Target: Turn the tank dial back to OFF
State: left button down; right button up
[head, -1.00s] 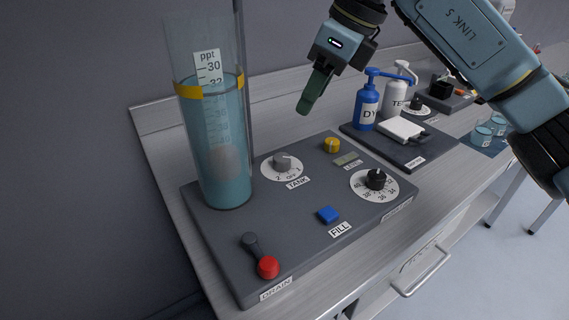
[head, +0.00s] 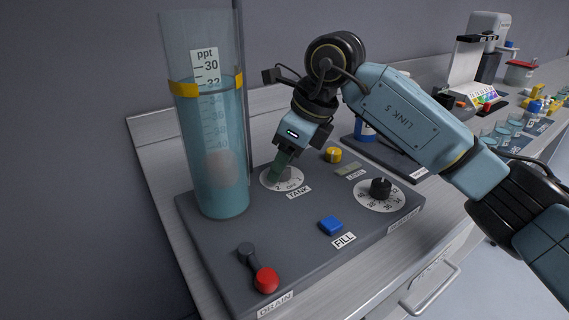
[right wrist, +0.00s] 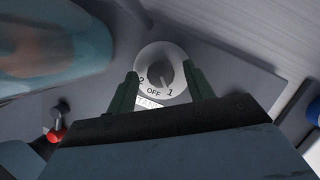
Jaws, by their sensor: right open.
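The tank dial (head: 285,174) is a grey knob on a white disc marked 2, OFF and 1, above the TANK label. In the right wrist view the knob (right wrist: 160,74) shows clearly, with its light pointer mark on the lower side, seemingly nearer 1 than OFF. My right gripper (head: 279,167) is over the dial with its green fingers partly hiding it. In the right wrist view its open fingers (right wrist: 162,76) stand on either side of the knob, with gaps visible. My left gripper is out of view.
The tall water cylinder (head: 220,150) with yellow marks stands close left of the dial.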

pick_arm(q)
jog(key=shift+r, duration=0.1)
pick_arm(e)
jog(key=shift+a+f, duration=0.1)
jog(key=shift+f, duration=0.1)
jog(key=c, duration=1)
jog(key=shift+o, duration=0.2)
